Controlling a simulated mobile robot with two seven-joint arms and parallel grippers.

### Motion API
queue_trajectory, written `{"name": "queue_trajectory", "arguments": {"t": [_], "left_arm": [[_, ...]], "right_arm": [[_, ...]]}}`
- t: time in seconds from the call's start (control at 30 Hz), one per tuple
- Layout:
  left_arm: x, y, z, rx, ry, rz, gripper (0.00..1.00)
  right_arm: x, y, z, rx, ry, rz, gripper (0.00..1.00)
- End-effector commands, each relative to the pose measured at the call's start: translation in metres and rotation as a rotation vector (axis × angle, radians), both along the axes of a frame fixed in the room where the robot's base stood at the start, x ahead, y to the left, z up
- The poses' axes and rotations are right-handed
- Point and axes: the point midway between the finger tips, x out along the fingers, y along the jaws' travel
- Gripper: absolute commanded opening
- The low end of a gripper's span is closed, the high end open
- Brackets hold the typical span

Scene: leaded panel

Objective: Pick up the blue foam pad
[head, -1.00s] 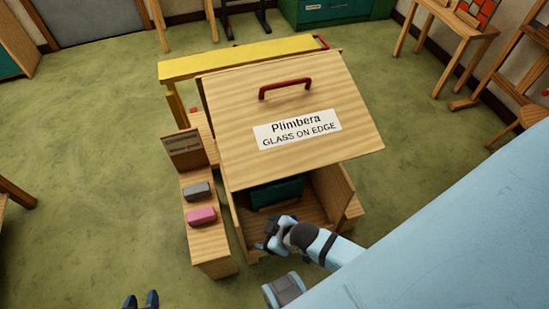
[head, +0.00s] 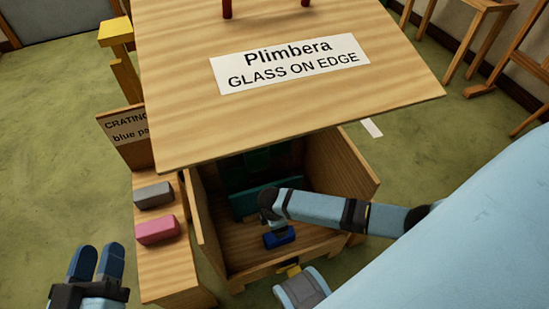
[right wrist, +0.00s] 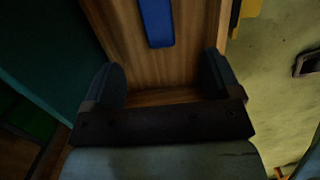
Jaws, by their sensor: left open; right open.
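The blue foam pad (head: 281,237) lies on the wooden floor of the open-fronted crate (head: 362,185), near its front. It also shows in the right wrist view (right wrist: 157,22), on wood, beyond the fingertips and roughly between them. My right gripper (right wrist: 165,75) is open and empty, with its two dark fingers apart. In the head view my right arm reaches into the crate just above the pad, and its fingers are hard to make out. My left gripper (head: 97,264) is open and empty at the lower left, well away from the pad.
A wooden lid labelled "Plimbera GLASS ON EDGE" (head: 300,120) hangs over the crate's back. A teal slab (head: 250,203) stands inside behind the pad. A grey pad (head: 153,194) and a pink pad (head: 157,230) lie on the side shelf (head: 172,268).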

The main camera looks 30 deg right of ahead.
Motion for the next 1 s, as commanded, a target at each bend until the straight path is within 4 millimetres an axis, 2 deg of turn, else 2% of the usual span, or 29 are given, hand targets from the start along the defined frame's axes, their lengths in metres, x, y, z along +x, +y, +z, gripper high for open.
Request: {"name": "queue_trajectory", "arguments": {"t": [0.17, 0.4, 0.5, 0.7, 1.0], "left_arm": [[-0.001, -0.002, -0.015, 0.010, 0.021, -0.016, 0.43], [-0.001, -0.003, -0.049, 0.069, 0.105, -0.051, 0.43], [0.003, -0.001, -0.047, 0.094, 0.066, -0.048, 0.43], [0.007, 0.001, -0.047, 0.121, 0.027, -0.044, 0.43], [0.022, 0.011, -0.046, 0.232, -0.161, -0.023, 0.43]], "right_arm": [[0.000, -0.005, -0.025, -0.010, 0.011, 0.007, 0.83], [-0.001, -0.009, -0.073, -0.008, 0.009, 0.005, 0.83], [-0.001, -0.011, -0.084, -0.008, 0.008, 0.005, 0.83], [-0.001, -0.012, -0.096, -0.009, 0.007, 0.006, 0.83], [0.002, -0.014, -0.136, -0.008, 0.007, 0.004, 0.83]]}}
